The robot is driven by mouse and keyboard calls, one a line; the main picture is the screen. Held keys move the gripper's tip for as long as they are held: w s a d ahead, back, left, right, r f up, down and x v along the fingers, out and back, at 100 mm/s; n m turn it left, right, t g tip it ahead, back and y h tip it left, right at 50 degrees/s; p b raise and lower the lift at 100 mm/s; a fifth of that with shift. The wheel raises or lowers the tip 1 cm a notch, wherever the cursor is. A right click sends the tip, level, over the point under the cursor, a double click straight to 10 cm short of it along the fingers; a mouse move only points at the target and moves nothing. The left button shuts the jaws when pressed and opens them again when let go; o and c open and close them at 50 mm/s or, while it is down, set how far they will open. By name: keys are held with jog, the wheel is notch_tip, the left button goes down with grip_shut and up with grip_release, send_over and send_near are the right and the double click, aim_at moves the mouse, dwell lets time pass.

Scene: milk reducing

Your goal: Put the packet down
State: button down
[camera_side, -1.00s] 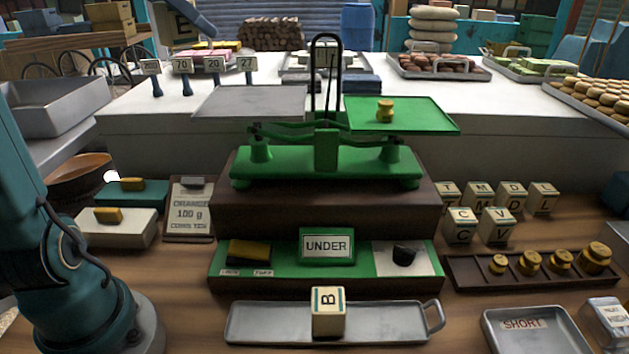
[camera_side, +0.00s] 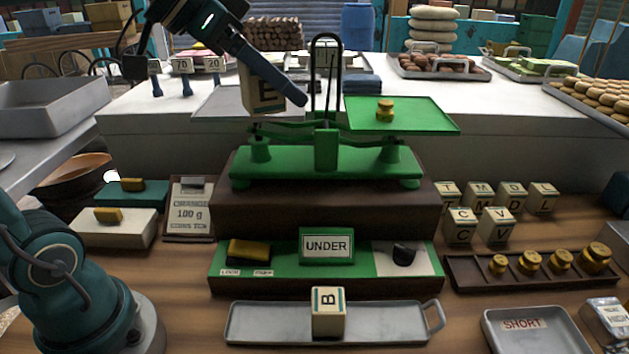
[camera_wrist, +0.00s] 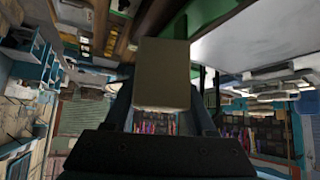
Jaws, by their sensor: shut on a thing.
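My gripper (camera_side: 278,82) is shut on a tan packet (camera_side: 262,97) marked E, held tilted at the left pan of the green balance scale. One finger crosses the packet's front, and the other is hidden in the side view. In the wrist view the packet (camera_wrist: 164,72) sits between the dark fingers. The grey left pan (camera_side: 220,103) is partly behind the packet; I cannot tell whether they touch. The green right pan (camera_side: 430,112) carries a brass weight (camera_side: 385,110). Another packet (camera_side: 328,313), marked B, stands on a metal tray (camera_side: 255,322) in front.
An UNDER sign (camera_side: 326,246) stands on the green board (camera_side: 285,270) below the scale. The scale's dark upright loop (camera_side: 312,75) is just right of the packet. Lettered blocks (camera_side: 496,225) and a rack of brass weights (camera_side: 470,275) are at the right. A SHORT tray (camera_side: 540,335) lies front right.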

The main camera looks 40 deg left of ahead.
jog(key=s+d+f+m+g+h, duration=0.1)
jog(key=s+d+f+m+g, duration=0.2)
jog(key=d+f+m, duration=0.3)
jog(key=s+d+f+m+g+h, duration=0.2)
jog(key=s+d+f+m+g, duration=0.2)
jog(key=d+f, duration=0.4)
jog(key=s+d+f+m+g+h, duration=0.2)
jog(key=s+d+f+m+g, duration=0.2)
jog(key=d+f+m, duration=0.3)
jog(key=shift+s+d+f+m+g, duration=0.15)
jog(key=shift+f+m+g, duration=0.15)
jog(key=shift+f, duration=0.3)
jog(key=shift+s+d+f+m+g, duration=0.1)
jog(key=shift+f+m+g, duration=0.1)
jog(key=shift+f+m, duration=0.3)
jog(key=shift+w+f, duration=0.1)
jog(key=shift+f, duration=2.45)
jog(key=shift+c, duration=1.1)
grip_release()
jog(key=shift+f, duration=0.15)
